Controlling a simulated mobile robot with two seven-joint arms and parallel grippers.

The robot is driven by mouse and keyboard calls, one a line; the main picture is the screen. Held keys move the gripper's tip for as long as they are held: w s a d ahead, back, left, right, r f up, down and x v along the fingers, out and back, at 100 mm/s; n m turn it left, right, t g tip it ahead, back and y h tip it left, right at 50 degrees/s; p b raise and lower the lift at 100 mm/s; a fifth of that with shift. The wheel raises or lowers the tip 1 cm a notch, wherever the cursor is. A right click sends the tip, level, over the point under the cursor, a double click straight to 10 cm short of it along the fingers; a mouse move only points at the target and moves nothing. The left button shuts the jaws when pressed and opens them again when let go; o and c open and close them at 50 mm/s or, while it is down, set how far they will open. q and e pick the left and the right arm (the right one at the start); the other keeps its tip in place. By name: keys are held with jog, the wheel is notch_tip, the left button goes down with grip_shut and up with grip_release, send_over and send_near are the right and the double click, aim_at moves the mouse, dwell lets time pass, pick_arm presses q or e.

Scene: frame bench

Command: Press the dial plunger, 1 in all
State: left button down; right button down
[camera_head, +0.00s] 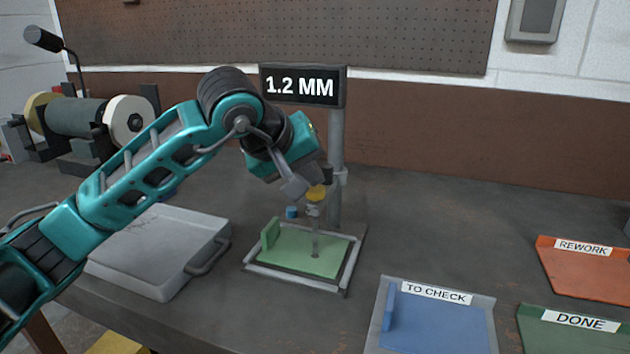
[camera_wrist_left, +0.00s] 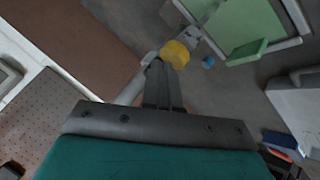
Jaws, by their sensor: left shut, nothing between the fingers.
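The dial plunger has a yellow cap (camera_head: 316,193) on a thin grey stem above the green plate (camera_head: 295,252) of the gauge stand. The sign (camera_head: 303,86) on its post reads 1.2 MM. My left gripper (camera_head: 297,188) is shut and empty, pointing down just left of the yellow cap in the head view. In the left wrist view, the shut fingers (camera_wrist_left: 155,68) end close beside the yellow cap (camera_wrist_left: 175,54); I cannot tell whether they touch it. My right gripper is not in view.
A small blue knob (camera_head: 292,212) sits beside the stem. A grey tray (camera_head: 160,250) lies to the left. A blue TO CHECK tray (camera_head: 440,325), an orange REWORK tray (camera_head: 590,272) and a green DONE tray (camera_head: 575,335) lie to the right. A grinder (camera_head: 80,118) stands back left.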

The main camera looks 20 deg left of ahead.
pick_arm(q)
jog(key=shift+f, duration=0.3)
jog(key=shift+r, duration=0.15)
dwell(0.3)
jog(key=shift+r+p, duration=0.75)
jog(key=shift+r, duration=0.8)
notch_tip(320, 180, up, 5)
jog(key=p, duration=0.3)
jog(key=shift+s+a+f, duration=0.1)
